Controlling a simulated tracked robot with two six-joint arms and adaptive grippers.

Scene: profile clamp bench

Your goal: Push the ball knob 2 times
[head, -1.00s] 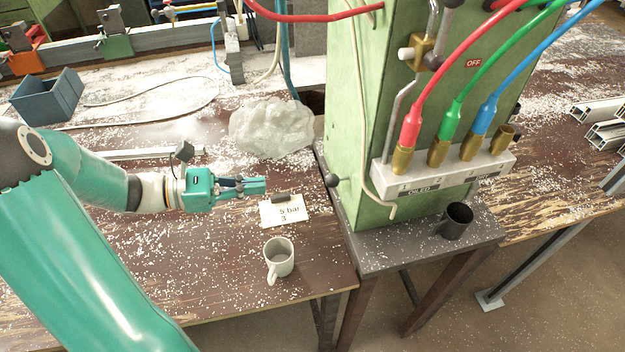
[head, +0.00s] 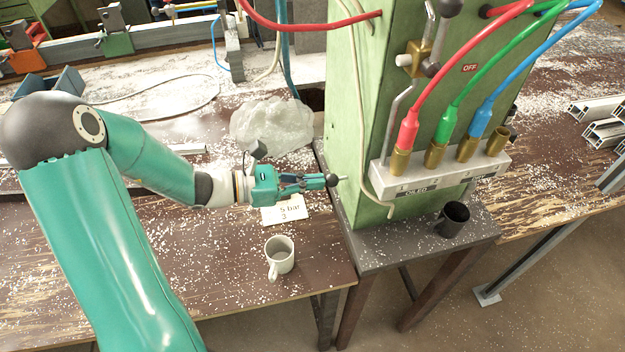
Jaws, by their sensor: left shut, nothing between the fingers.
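The ball knob (head: 332,180) is a small dark ball on a short light stem. It sticks out of the left side of the green cabinet (head: 370,130). My left gripper (head: 320,181) is shut and empty, and it points right at the knob. Its fingertips are at the ball and look to be touching it, though a small gap cannot be ruled out. The stem still shows between ball and cabinet. My right gripper is not in view.
A white mug (head: 279,262) stands in front of my left gripper, and a paper note (head: 290,212) lies under it. Crumpled clear plastic (head: 270,127) lies behind. A black cup (head: 453,220) stands on the cabinet's base. Hoses hang at the cabinet's front.

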